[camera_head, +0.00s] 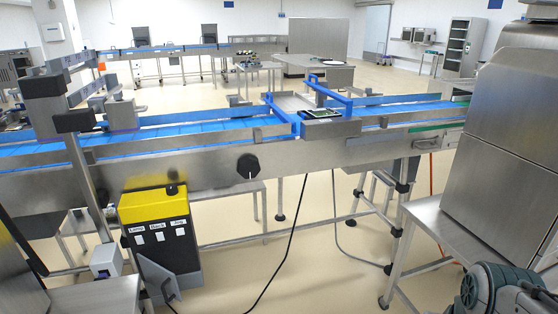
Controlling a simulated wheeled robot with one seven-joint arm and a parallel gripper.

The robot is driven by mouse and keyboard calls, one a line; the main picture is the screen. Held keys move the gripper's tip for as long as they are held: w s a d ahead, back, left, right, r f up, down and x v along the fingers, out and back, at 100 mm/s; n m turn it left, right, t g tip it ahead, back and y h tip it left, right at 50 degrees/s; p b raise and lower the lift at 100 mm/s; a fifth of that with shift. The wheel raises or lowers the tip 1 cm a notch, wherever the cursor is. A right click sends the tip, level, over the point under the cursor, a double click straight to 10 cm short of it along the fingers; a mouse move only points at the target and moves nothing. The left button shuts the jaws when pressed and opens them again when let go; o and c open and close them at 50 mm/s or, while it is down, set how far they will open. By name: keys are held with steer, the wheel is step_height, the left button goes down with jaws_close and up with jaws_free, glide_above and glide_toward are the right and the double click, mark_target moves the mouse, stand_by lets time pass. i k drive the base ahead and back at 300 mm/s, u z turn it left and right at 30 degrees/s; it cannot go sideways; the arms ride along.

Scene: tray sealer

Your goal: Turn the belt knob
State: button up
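The belt knob (248,166) is a black, many-sided knob with a small white mark at its lower edge. It sits on the front steel side of the conveyor (210,172), below the blue belt (200,133), near the middle of the view. Nothing covers it and nothing touches it. My gripper is not in view. A grey and dark green part at the bottom right corner looks like my arm, well apart from the knob.
A black and yellow control box (160,235) with labels stands left of the knob, below the conveyor. A large steel machine (515,150) and steel table (440,225) fill the right. Cables hang below the belt. Floor in front of the knob looks clear.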

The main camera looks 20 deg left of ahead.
mark_target(249, 166)
steer(key=u, duration=0.6)
steer(key=i, duration=0.9)
steer(key=u, duration=1.2)
steer(key=i, duration=0.2)
steer(key=u, duration=0.05)
